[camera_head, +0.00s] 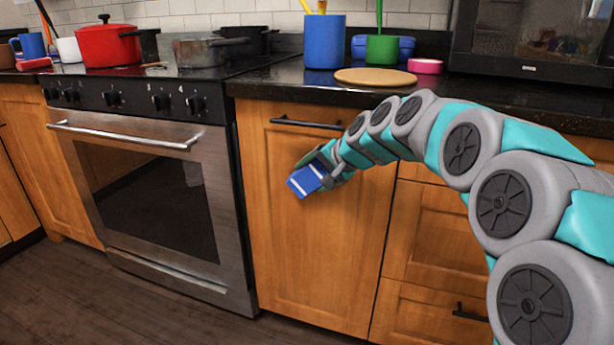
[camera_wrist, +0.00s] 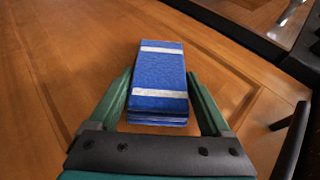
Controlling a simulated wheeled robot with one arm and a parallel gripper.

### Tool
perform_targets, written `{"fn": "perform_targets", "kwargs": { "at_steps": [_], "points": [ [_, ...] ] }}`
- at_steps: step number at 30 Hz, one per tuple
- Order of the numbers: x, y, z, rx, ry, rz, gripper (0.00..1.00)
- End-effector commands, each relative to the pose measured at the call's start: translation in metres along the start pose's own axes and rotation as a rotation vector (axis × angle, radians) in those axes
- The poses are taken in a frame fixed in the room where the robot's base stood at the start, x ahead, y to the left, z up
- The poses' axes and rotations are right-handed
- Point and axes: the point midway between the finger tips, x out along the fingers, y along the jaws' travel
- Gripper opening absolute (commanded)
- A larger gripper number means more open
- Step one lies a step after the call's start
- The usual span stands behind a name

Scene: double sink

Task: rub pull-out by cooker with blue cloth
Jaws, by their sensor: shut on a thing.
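The blue cloth (camera_head: 306,180) is folded into a thick pad with pale stripes. My gripper (camera_head: 322,170) is shut on it. In the wrist view the cloth (camera_wrist: 158,80) sits between the two green fingers of my gripper (camera_wrist: 160,105). The pull-out (camera_head: 310,240) by the cooker is a tall wooden front with a dark bar handle (camera_head: 305,123) at its top. It looks closed. The cloth is in front of its upper part, below the handle. In the wrist view the pull-out's wood (camera_wrist: 60,70) fills most of the picture. I cannot tell whether the cloth touches it.
The cooker (camera_head: 150,190) stands to the left, with a red pot (camera_head: 108,45) on top. The dark worktop (camera_head: 480,100) above the pull-out holds a blue container (camera_head: 324,42), a green pot (camera_head: 382,49) and a round board (camera_head: 375,77). Drawers (camera_head: 435,240) are to the right.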

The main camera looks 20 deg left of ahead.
Motion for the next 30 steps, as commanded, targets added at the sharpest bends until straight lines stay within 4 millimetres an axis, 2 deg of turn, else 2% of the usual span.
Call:
{"fn": "perform_targets", "kwargs": {
  "at_steps": [6,11,30],
  "points": [
    [-0.011,0.012,-0.005,-0.001,0.001,0.000,0.27],
    [-0.012,0.012,-0.006,-0.002,0.001,0.001,0.27],
    [0.013,-0.013,0.004,-0.001,0.001,0.001,0.27]
  ]
}}
